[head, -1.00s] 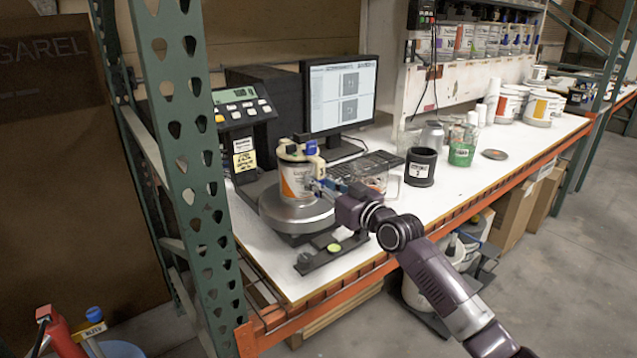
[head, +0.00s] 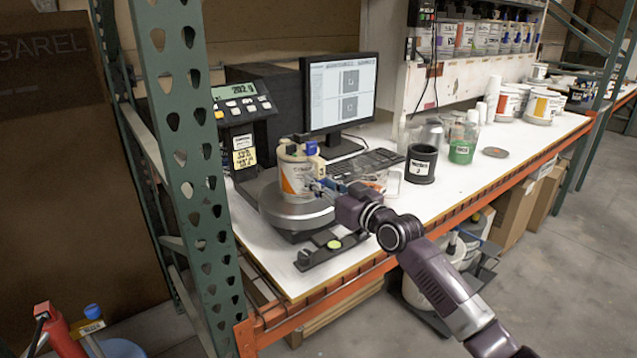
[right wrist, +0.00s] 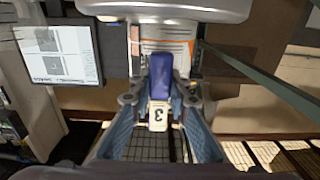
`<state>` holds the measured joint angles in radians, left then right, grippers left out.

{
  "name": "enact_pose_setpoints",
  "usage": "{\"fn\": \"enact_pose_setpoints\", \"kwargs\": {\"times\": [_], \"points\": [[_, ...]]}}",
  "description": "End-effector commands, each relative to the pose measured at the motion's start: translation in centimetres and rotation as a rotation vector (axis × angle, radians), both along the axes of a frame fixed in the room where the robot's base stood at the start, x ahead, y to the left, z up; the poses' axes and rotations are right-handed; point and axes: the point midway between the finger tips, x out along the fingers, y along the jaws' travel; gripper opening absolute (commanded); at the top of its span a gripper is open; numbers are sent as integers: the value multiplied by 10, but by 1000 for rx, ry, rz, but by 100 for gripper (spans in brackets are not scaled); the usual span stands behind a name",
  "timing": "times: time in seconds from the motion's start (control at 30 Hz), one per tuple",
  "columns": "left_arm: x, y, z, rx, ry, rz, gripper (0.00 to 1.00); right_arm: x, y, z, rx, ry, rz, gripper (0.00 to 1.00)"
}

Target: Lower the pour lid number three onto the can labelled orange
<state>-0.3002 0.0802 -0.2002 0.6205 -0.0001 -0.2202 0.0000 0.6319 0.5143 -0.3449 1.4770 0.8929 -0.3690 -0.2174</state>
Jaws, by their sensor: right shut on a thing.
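The can labelled orange (head: 293,184), white with an orange patch, stands upright on the round metal scale plate (head: 290,212). The pour lid (head: 305,151), with its blue part, is at the top of the can. From here I cannot tell whether it is fully seated. My right gripper (head: 322,187) is at the can's right side. In the right wrist view, the gripper (right wrist: 160,103) is shut on the lid's blue and white handle (right wrist: 158,113), which carries the number 3. The can (right wrist: 168,42) shows behind it. My left gripper is not in view.
A display unit (head: 240,104) and a monitor (head: 342,92) stand behind the scale. A green perforated post (head: 187,175) rises at the front left.

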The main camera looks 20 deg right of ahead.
Motion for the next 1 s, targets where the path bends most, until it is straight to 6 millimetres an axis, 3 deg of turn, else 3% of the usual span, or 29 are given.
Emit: {"fn": "enact_pose_setpoints", "kwargs": {"times": [0.03,0.07,0.23,0.67,1.0], "points": [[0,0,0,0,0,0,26,0,0,1,1,-2,0,0],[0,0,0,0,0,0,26,0,0,1,1,-2,0,17],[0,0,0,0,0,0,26,0,0,1,-1,-1,0,36],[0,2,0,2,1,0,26,-8,-3,-2,-2,2,0,36],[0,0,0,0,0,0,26,-62,-23,-2,-5,2,0,36]]}}
